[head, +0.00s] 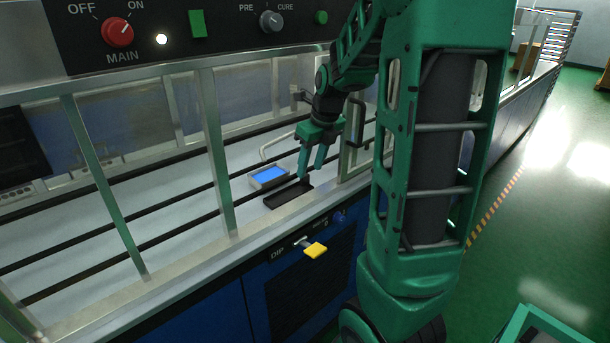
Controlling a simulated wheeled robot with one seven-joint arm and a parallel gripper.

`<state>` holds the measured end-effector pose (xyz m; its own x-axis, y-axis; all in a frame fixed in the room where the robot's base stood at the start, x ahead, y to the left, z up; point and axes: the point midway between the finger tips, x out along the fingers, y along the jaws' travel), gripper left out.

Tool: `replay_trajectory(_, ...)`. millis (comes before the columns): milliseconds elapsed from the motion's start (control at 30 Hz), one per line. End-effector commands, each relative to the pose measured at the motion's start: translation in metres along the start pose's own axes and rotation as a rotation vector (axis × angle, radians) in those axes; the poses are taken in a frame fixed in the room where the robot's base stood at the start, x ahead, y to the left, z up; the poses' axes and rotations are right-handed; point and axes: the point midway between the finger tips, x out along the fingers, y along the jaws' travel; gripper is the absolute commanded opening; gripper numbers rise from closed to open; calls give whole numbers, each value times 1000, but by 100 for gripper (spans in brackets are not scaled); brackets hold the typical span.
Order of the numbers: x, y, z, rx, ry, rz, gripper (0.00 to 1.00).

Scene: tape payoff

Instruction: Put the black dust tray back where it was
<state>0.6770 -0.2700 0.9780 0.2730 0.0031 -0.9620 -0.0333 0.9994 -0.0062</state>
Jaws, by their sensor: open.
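The black dust tray (284,199) is a flat dark rectangle lying on the pale bench top, close to its front edge. My gripper (311,178) is open and points down just over the far right end of the tray. One fingertip appears very near the tray's far end; I cannot tell whether it touches.
A small pale box with a bright blue top (268,175) sits just behind the tray. Metal-framed clear panels (212,150) stand along the bench front at left and right of the opening. A yellow-handled lever (315,250) sticks out below the front edge.

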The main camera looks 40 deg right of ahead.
Motion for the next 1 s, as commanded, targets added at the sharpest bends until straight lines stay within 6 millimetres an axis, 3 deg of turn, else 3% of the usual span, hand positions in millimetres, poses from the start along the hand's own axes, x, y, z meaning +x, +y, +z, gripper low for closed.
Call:
replay_trajectory(267,-25,1,-1,-18,0,1,42)
replay_trajectory(433,-30,8,-15,-164,15,6,42)
replay_trajectory(1000,-55,60,-129,-1345,106,115,42)
